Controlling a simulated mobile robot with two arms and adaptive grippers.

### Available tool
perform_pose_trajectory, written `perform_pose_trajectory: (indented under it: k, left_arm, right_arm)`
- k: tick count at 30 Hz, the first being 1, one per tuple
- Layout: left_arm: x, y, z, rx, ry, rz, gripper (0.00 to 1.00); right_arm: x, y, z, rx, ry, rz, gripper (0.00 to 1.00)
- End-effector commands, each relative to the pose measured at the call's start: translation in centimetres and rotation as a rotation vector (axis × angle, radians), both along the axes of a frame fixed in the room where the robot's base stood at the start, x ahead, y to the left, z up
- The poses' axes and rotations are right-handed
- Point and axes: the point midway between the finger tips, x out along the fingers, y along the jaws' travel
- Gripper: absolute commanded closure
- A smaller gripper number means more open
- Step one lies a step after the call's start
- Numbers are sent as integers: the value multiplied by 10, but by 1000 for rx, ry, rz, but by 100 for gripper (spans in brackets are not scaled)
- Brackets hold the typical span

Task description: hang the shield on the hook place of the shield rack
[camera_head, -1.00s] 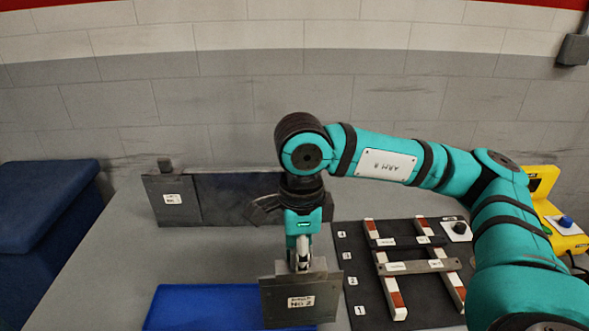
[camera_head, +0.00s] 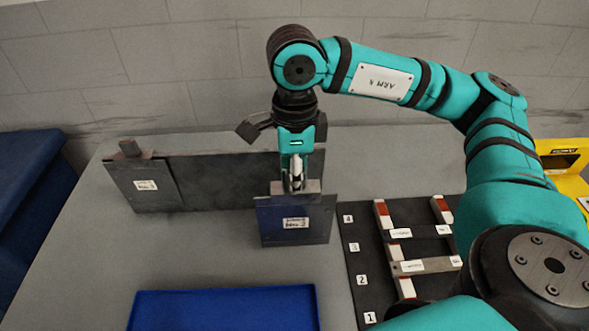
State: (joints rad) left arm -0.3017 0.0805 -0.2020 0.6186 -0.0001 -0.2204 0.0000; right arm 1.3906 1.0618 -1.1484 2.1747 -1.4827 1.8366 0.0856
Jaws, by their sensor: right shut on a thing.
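My right gripper (camera_head: 294,178) points down and is shut on the top block of the shield (camera_head: 295,234), a dark square metal plate with a white label. The shield hangs upright in the gripper, in front of the right end of the shield rack (camera_head: 225,184), a long dark panel along the back of the table. Another labelled plate (camera_head: 145,198) with a block on top is at the rack's left end. The gripper and shield hide the rack's right end. I cannot tell whether the shield touches the rack. My left gripper is not in view.
A blue mat or tray (camera_head: 225,310) lies at the front. A dark board (camera_head: 360,300) with numbered rows, red-and-white rails and labelled bars is at the right. A yellow device (camera_head: 570,178) stands at the far right. A blue box (camera_head: 28,165) is at the left. Bare grey table lies between.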

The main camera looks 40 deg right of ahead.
Motion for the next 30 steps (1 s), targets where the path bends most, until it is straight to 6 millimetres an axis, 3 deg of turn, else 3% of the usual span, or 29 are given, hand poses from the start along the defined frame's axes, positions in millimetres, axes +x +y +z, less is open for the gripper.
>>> perform_pose_trajectory:
  k: [5, 19, 30]
  left_arm:
    - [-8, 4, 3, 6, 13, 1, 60]
    - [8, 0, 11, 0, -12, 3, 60]
    - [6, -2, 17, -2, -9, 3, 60]
  right_arm:
    - [11, -7, 2, 0, -1, -4, 100]
    - [43, -26, 2, 1, -3, -2, 100]
    - [68, -41, 2, 1, -3, -2, 100]
